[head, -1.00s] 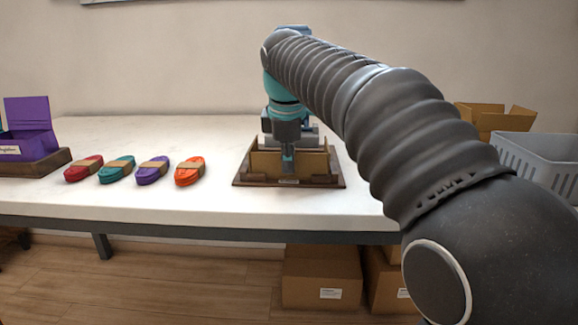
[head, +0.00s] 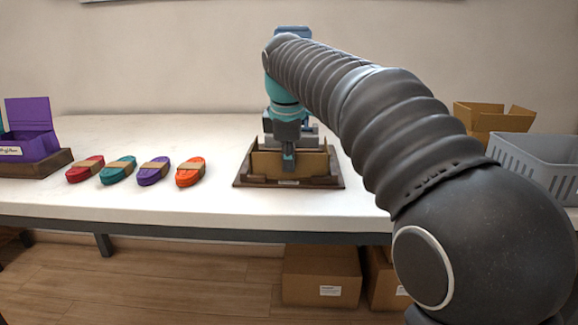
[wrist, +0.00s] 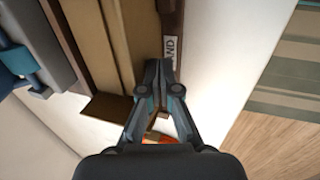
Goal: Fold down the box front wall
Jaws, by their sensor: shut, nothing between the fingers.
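The cardboard box (head: 262,163) sits in a dark wooden tray (head: 243,182) on the white table. Its tan front panel faces me and looks roughly upright; my gripper covers part of it. My gripper (head: 288,163) points down at the middle of this front side, its fingers shut and empty. In the wrist view, the closed fingertips (wrist: 158,72) are beside the tan cardboard wall (wrist: 112,45), close to the tray edge (wrist: 172,20) with a partly hidden label. I cannot tell whether they touch the wall. The box's inside and rear are mostly hidden by my arm.
Red, teal, purple and orange cord bundles (head: 190,172) lie left of the tray. A purple box (head: 30,130) stands at the far left. A grey crate (head: 535,150) and an open carton (head: 490,115) are at the right. Closed cartons (head: 320,275) stand under the table.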

